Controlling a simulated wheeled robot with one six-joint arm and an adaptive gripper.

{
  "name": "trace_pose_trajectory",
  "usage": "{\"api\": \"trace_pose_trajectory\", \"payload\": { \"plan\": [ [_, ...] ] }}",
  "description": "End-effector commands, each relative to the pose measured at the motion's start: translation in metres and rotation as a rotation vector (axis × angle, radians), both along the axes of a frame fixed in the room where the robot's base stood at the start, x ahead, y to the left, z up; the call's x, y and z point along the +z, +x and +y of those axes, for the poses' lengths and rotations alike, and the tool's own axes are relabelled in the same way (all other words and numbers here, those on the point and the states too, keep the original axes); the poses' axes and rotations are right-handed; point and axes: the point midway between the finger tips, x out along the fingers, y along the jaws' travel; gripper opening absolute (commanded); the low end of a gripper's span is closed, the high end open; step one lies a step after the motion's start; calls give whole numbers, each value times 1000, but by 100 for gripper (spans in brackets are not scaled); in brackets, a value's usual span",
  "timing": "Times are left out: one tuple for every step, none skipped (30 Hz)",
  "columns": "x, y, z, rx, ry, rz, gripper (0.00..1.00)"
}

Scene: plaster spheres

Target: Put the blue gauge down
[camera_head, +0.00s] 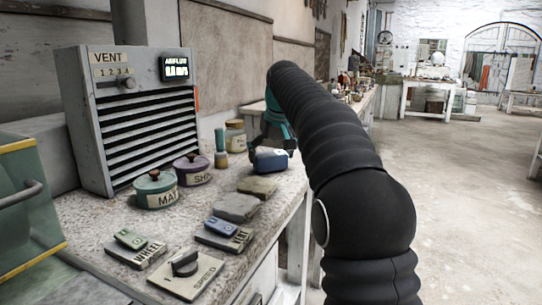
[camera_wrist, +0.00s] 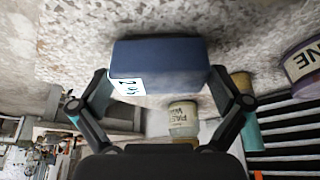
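The blue gauge (camera_head: 270,161) is a dark blue block at the far part of the speckled bench top (camera_head: 235,192), near its right edge. In the wrist view the blue gauge (camera_wrist: 160,60) lies between my two fingers, with a white numbered face towards the camera. My gripper (camera_wrist: 160,85) has a finger against each side of it. In the head view my gripper (camera_head: 268,135) is just above and behind the gauge, partly hidden by my arm. The gauge is at or very near the bench surface; I cannot tell whether it touches.
A dial (camera_head: 186,265) and small labelled blocks lie nearer.

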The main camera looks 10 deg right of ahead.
Motion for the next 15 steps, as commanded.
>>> {"api": "trace_pose_trajectory", "payload": {
  "plan": [
    [0, 0, 0, 0, 0, 0, 100],
    [0, 0, 0, 0, 0, 0, 100],
    [1, 0, 0, 0, 0, 0, 100],
    [2, 0, 0, 0, 0, 0, 100],
    [4, 0, 0, 0, 0, -1, 100],
    [7, -1, 0, 0, 0, -2, 100],
    [10, -2, 0, 0, 0, -3, 100],
    [14, -3, -1, 0, 0, -3, 100],
    [20, -6, -1, 0, 0, -3, 100],
    [24, -8, -1, 0, 0, -3, 100],
    [30, -10, -2, 0, 0, -4, 100],
    [38, -13, -2, 0, 0, -4, 100],
    [43, -15, -3, 0, 0, -3, 100],
    [49, -17, -3, 0, 0, -4, 100],
    [57, -21, -4, 0, 0, -3, 100]
  ]
}}
